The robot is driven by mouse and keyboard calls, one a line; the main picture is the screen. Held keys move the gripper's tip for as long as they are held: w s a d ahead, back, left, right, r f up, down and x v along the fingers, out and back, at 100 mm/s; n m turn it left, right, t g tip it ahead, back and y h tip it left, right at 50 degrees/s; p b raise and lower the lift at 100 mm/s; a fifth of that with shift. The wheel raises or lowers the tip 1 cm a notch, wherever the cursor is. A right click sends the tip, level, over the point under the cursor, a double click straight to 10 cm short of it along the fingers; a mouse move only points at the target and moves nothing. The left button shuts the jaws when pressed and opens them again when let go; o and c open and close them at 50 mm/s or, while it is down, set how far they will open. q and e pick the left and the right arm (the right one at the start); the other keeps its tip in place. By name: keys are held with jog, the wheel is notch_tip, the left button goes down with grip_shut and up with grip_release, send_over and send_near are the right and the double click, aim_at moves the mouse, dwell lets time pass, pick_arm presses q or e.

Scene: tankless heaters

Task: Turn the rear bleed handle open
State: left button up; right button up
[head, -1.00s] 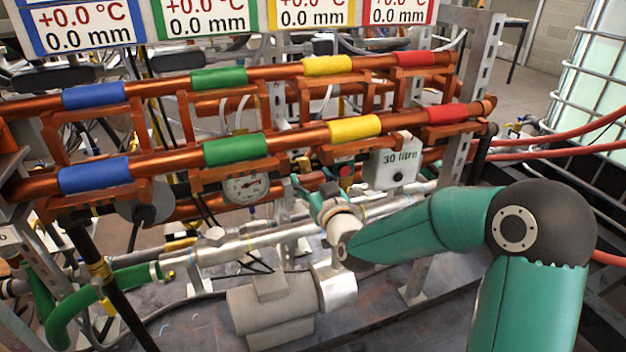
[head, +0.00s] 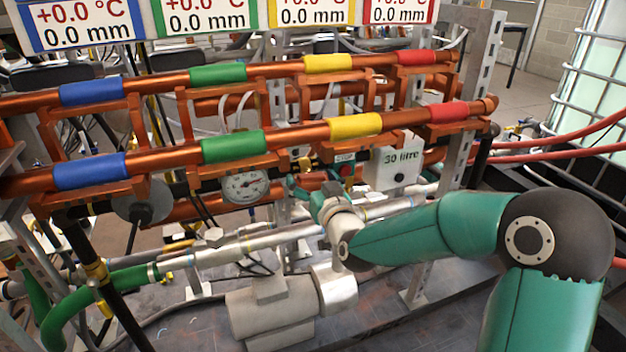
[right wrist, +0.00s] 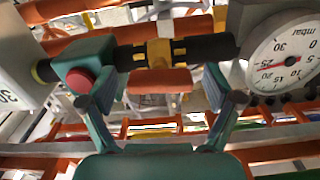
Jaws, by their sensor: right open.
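My right gripper (head: 311,187) is at the pipe rack, between the round gauge and the white 30 litre box. In the right wrist view its two fingers (right wrist: 160,85) are open and apart, with nothing held between them. My left gripper is not in view.
The round gauge (head: 245,187) is close to the gripper's left, and the 30 litre box (head: 396,163) to its right. A red button (right wrist: 81,80) is beside the left finger in the wrist view. Copper pipes with coloured bands (head: 235,146) run above; a silver pipe (head: 245,248) runs below.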

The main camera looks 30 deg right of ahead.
jog(key=v, duration=0.7)
jog(key=shift+s, duration=0.2)
jog(key=shift+a+f, duration=0.15)
jog(key=s+a+f+n+g+y, duration=0.1)
jog(key=a+f+g+y, duration=0.4)
jog(key=f, duration=1)
jog(key=s+a+f+n+g, duration=0.1)
jog(key=s+a+f+g, duration=0.15)
jog(key=a+f, duration=0.85)
jog(key=s+a+f+g+y, duration=0.1)
jog(key=s+a+f+g, duration=0.3)
jog(key=s+f, duration=0.5)
jog(key=s+a+f+g+y, duration=0.2)
jog(key=s+f+g, duration=0.3)
jog(key=s+f, duration=0.3)
notch_tip(320, 180, up, 32)
jog(key=s+p, duration=0.1)
jog(key=p, duration=3)
jog(key=shift+f+p, duration=0.25)
jog(key=shift+p, duration=0.05)
